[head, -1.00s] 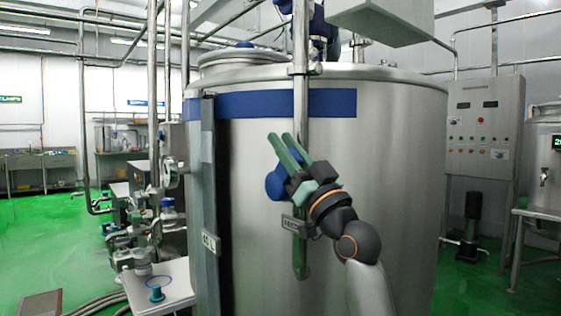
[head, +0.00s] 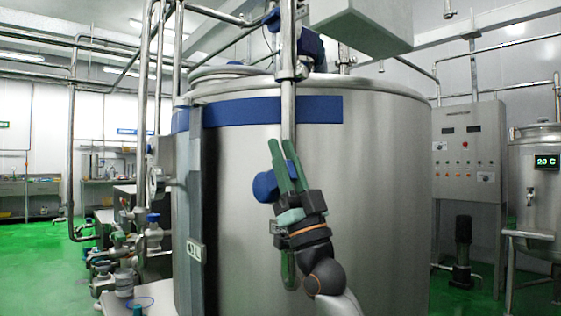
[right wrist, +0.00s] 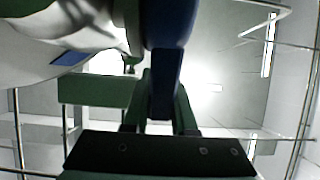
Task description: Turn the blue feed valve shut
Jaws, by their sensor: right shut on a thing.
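The blue feed valve handle (head: 265,187) is on the vertical steel pipe at the front of the big steel tank (head: 370,180). My right gripper (head: 281,147) is at the handle, its green fingers pointing up along the pipe. In the right wrist view, a blue lever (right wrist: 165,85) runs down between the two green fingers, and the gripper is shut on it. The fingers and wrist hide part of the handle and pipe. My left gripper is not in view.
A grey upright post (head: 195,210) with a label runs down the tank's left side. Pipework with small valves (head: 125,255) stands at the left. A control panel (head: 467,150) and a smaller tank (head: 535,190) stand at the right. Green floor is open at the far left.

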